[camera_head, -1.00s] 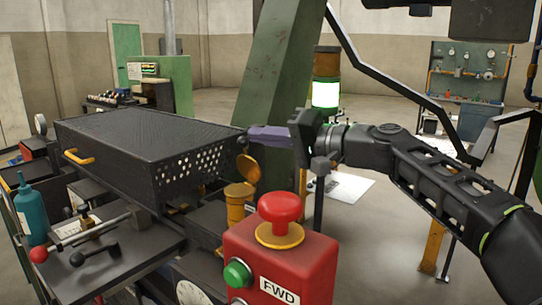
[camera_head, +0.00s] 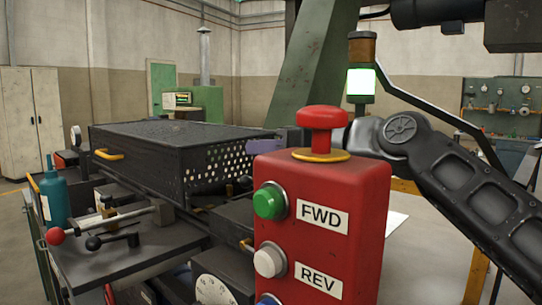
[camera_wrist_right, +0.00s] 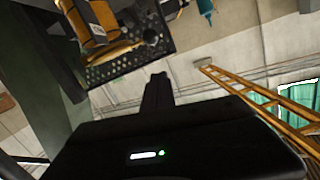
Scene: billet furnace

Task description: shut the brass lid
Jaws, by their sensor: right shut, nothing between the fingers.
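In the wrist view the brass cup (camera_wrist_right: 88,22) shows at the upper left. A flat brass piece beside it, apparently the brass lid (camera_wrist_right: 113,52), is seen almost edge-on; its angle to the cup is hard to read. In the head view the red control box hides both. My right gripper (camera_head: 256,147) shows there only as purple fingers past the box's left edge, beside the perforated black box. In the wrist view its dark fingers (camera_wrist_right: 158,88) are together and empty, apart from the brass piece in the picture. My left gripper is not in view.
The red control box (camera_head: 318,220) with FWD and REV buttons stands close in front. The perforated black guard box (camera_head: 175,150) is left of it. A teal bottle (camera_head: 54,200) and a red-knobbed lever (camera_head: 55,236) are at the left. A green post (camera_head: 310,75) rises behind.

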